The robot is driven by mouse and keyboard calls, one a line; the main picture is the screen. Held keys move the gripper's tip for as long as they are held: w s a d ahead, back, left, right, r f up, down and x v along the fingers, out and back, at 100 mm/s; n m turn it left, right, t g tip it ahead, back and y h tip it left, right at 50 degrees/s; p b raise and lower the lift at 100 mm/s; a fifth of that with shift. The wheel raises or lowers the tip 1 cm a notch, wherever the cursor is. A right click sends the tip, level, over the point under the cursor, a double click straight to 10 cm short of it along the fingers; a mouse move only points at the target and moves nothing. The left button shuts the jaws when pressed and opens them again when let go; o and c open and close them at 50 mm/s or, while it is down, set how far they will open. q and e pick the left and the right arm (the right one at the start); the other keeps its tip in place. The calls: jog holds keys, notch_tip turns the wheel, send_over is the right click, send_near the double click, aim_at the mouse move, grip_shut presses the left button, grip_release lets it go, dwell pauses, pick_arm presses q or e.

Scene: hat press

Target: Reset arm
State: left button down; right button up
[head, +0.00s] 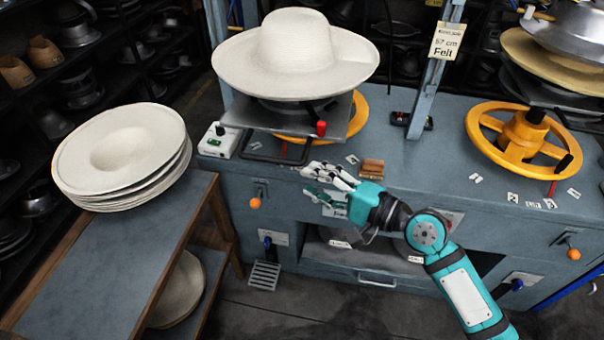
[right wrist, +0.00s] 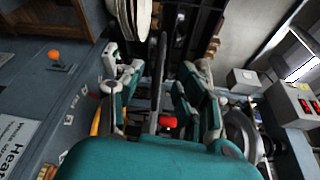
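My right arm reaches in from the lower right of the head view. My right gripper (head: 318,184) is in front of the left press, over the front edge of the bench, below and apart from the hat. Its teal and white fingers are spread with nothing between them; the right wrist view also shows the right gripper (right wrist: 165,78) open. A wide-brimmed white felt hat (head: 295,50) sits on the left press, crown up. My left arm and gripper are not in view.
A stack of white hats (head: 120,150) lies on the side table (head: 110,255) at left. The press has a red knob (head: 321,128) and a yellow handwheel (head: 358,115). A second yellow handwheel (head: 523,135) stands at right. A small brown block (head: 371,169) lies on the bench.

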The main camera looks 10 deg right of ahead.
jog(key=shift+d, duration=0.1)
dwell(0.4)
jog(key=w+d+f+h+b, duration=0.1)
jog(key=d+f+h, duration=0.25)
jog(key=f, duration=0.95)
jog(key=w+d+f+h+b, duration=0.1)
jog(key=d+f+h, duration=0.25)
jog(key=f, duration=0.85)
jog(key=s+d+f+n+g+h, duration=0.1)
jog(key=s+d+f, duration=0.2)
jog(key=f, duration=0.6)
jog(key=s+d+f+n+g+h, duration=0.2)
jog(key=s+d+f, duration=0.15)
jog(key=f, duration=0.45)
jog(key=s+d+f+n+g+h+b, duration=0.2)
jog(key=s+f+n+g, duration=0.1)
jog(key=s+f, duration=1.1)
jog(key=s+f+n+g, duration=0.2)
jog(key=s+f, duration=0.3)
jog(key=s, duration=0.6)
jog(key=s+f+n+g+h, duration=0.1)
jog(key=s+f+n, duration=0.3)
jog(key=s, duration=0.7)
jog(key=shift+s+f+n+g+b, duration=0.3)
jog(key=shift+s+f+g, duration=0.1)
jog(key=shift+f+g, duration=0.1)
